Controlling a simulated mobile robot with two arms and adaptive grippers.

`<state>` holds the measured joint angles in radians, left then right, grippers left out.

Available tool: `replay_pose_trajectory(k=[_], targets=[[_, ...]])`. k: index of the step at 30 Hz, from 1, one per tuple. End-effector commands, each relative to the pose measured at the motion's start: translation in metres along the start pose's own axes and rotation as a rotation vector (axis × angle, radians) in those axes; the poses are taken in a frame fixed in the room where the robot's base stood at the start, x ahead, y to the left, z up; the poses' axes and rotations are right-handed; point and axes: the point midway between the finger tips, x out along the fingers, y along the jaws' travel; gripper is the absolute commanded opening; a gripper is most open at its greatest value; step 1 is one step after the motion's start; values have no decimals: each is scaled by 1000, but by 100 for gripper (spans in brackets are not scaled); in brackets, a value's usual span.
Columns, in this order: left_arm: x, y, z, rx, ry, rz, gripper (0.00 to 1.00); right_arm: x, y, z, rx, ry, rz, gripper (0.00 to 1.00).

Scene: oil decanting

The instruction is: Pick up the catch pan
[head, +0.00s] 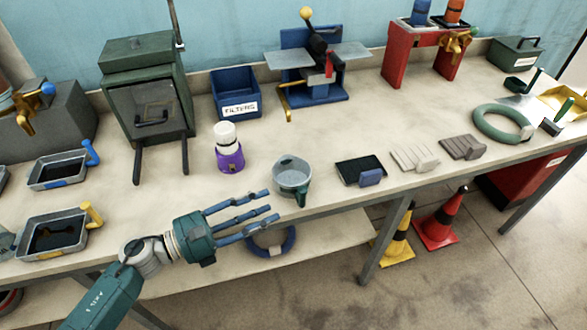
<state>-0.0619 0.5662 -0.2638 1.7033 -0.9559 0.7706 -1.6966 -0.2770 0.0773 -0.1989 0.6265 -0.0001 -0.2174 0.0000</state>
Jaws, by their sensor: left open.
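A round, open grey pan (291,172) with a dark green handle stands upright near the table's front edge, in the middle of the head view. Two rectangular grey pans stand at the left: one with a blue handle (48,182) and one with a yellow handle (28,222), both dark inside. The frame does not settle which is the catch pan. My left gripper (271,207) is open and empty at the front edge, its blue fingers spread and pointing right, just short of the round pan's handle. I see no contact. My right gripper is out of view.
A purple bottle with a white cap (228,158) stands left of the round pan. A dark flat pad (360,169) lies to its right. Traffic cones (440,224) stand below.

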Motion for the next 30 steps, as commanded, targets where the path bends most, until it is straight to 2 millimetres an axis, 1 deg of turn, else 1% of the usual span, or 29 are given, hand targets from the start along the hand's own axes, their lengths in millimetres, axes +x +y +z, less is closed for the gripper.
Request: replay_pose_trajectory(k=[1,4,7,10,13,17,19,22,25,30], targets=[[8,0,4,-1,-4,-1,40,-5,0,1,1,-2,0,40],[24,0,5,-1,-4,-1,40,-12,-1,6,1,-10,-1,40],[40,0,4,-2,-3,0,40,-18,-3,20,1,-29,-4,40],[49,0,3,-2,-2,1,40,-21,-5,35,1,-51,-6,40],[55,0,3,-3,-3,1,40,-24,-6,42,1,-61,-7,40],[72,1,7,-3,-3,1,40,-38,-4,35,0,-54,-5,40],[84,0,7,-5,-3,0,40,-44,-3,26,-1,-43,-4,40],[96,1,4,-4,-3,1,40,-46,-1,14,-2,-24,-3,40],[103,1,3,-3,-2,1,40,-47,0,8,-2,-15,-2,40],[104,0,0,-3,0,1,40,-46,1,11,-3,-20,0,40]])
